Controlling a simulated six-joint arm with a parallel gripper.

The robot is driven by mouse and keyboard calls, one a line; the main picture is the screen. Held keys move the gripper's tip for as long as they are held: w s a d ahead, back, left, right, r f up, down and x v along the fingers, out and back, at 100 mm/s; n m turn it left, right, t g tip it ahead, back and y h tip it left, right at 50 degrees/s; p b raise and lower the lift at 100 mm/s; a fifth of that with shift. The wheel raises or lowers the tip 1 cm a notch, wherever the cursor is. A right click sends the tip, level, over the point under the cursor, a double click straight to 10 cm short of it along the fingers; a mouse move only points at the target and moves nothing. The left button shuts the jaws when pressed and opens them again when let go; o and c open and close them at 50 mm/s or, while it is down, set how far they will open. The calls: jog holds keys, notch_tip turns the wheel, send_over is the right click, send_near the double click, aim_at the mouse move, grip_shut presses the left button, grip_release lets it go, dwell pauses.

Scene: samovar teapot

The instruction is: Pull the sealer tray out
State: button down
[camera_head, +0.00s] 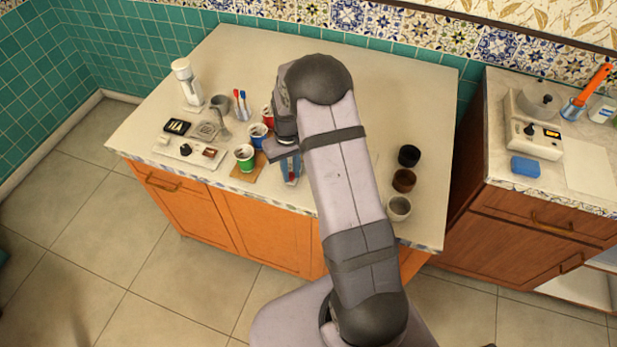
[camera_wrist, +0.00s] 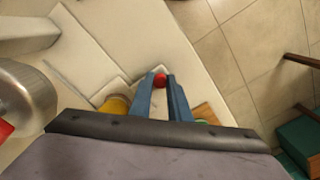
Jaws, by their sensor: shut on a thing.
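My gripper (camera_wrist: 160,80) has blue fingers, closed on a round red knob (camera_wrist: 160,79) in the wrist view. The knob sits at the edge of a pale stepped surface, which looks like the sealer tray (camera_wrist: 153,70); my fingers hide part of it. In the head view my gripper (camera_head: 291,180) points down near the front edge of the counter, just right of a green cup. My arm covers most of the sealer there, so how far out the tray sits cannot be told.
The green cup (camera_head: 245,157) stands on a brown mat, with a blue cup (camera_head: 258,133) and a red cup (camera_head: 267,114) behind it. A white tray (camera_head: 172,150) with small items lies left. Dark cups (camera_head: 403,181) stand right of my arm. The counter's back (camera_head: 400,90) is clear.

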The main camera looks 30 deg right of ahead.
jog(key=shift+w+a, duration=0.15)
jog(key=shift+w, duration=0.1)
jog(key=c, duration=1.6)
grip_release()
jog(key=shift+c, duration=0.2)
jog(key=shift+s+r+b, duration=0.1)
jog(key=shift+r+b, duration=0.95)
jog(key=shift+r, duration=2.6)
